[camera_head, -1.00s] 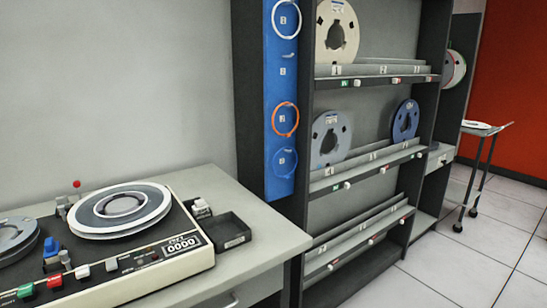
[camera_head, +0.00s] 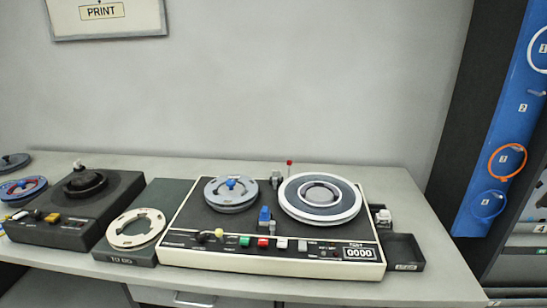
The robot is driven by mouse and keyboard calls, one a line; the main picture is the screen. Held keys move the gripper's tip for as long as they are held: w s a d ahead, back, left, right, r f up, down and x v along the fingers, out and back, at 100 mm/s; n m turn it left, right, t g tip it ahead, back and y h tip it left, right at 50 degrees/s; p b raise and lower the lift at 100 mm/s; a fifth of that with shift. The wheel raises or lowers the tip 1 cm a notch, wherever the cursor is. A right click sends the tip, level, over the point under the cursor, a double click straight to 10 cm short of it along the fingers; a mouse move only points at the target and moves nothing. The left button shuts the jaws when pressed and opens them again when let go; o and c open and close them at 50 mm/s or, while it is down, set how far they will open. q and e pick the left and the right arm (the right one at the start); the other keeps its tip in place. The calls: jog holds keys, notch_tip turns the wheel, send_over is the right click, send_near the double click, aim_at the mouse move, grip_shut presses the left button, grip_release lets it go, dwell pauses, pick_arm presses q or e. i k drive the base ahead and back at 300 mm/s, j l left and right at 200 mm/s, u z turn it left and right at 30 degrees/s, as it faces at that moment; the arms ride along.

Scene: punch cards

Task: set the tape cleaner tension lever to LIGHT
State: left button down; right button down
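The tape machine (camera_head: 315,265), a cream-edged deck with a black top, stands in the middle of the table. It bears a small grey reel (camera_head: 231,207) with a blue hub on the left and a large reel (camera_head: 346,218) on the right. A yellow-knobbed lever (camera_head: 219,233) is at its front left. A blue block (camera_head: 265,214) stands between the reels, and a thin red-topped lever (camera_head: 289,163) rises behind. I cannot tell which of these is the tension lever, and no LIGHT label is readable. Neither gripper is in view.
Green (camera_head: 244,241), red (camera_head: 263,242) and white buttons line the deck's front, beside a counter (camera_head: 359,253) reading 0000. A black tray (camera_head: 404,251) is at its right. A tray with a cream reel (camera_head: 135,229) and a second dark machine (camera_head: 70,226) stand left. A dark rack is far right.

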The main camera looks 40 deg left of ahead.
aim_at(219, 231)
jog(key=u, duration=1.65)
